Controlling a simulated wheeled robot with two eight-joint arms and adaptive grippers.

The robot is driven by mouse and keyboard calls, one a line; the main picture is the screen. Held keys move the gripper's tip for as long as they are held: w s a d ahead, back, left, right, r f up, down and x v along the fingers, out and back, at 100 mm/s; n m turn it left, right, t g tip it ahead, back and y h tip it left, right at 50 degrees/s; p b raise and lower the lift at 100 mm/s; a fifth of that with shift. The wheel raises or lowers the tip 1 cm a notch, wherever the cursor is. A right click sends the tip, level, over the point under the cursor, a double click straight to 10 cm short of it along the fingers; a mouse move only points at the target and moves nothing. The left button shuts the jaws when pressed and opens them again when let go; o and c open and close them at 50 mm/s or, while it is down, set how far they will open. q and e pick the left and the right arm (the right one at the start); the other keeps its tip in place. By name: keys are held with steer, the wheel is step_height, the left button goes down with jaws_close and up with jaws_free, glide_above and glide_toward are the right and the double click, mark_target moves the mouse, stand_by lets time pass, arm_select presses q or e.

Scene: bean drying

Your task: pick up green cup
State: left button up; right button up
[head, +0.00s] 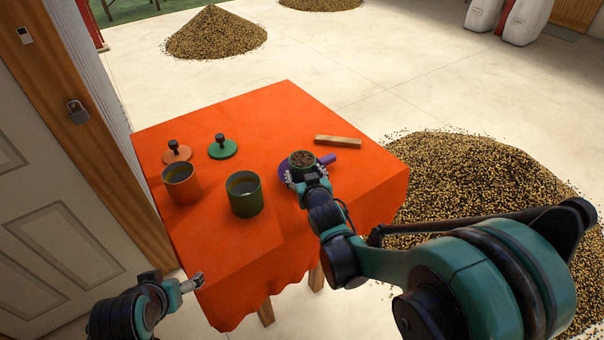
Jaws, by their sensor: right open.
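A small dark green cup (302,159) with brown contents stands upright on a purple saucer (327,160) near the middle of the table. My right gripper (305,177) is open at the cup's near side, with finger parts showing left and right of it. It hides the cup's lower part, so I cannot tell whether the fingers touch it. A larger green canister (244,200) stands open to the left of the cup. My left gripper (194,282) is off the table's near left edge, away from the cup; its jaw opening is too small to judge.
An orange canister (181,190), an orange lid (177,154) and a green lid (222,151) are on the left of the orange-covered table (260,112). A wooden bar (338,141) lies behind the cup. A bean pile (470,170) lies right of the table.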

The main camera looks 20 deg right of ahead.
steer(key=shift+x, duration=1.2)
steer(key=shift+s, duration=0.1)
steer(key=c, duration=1)
steer(key=shift+r, duration=0.15)
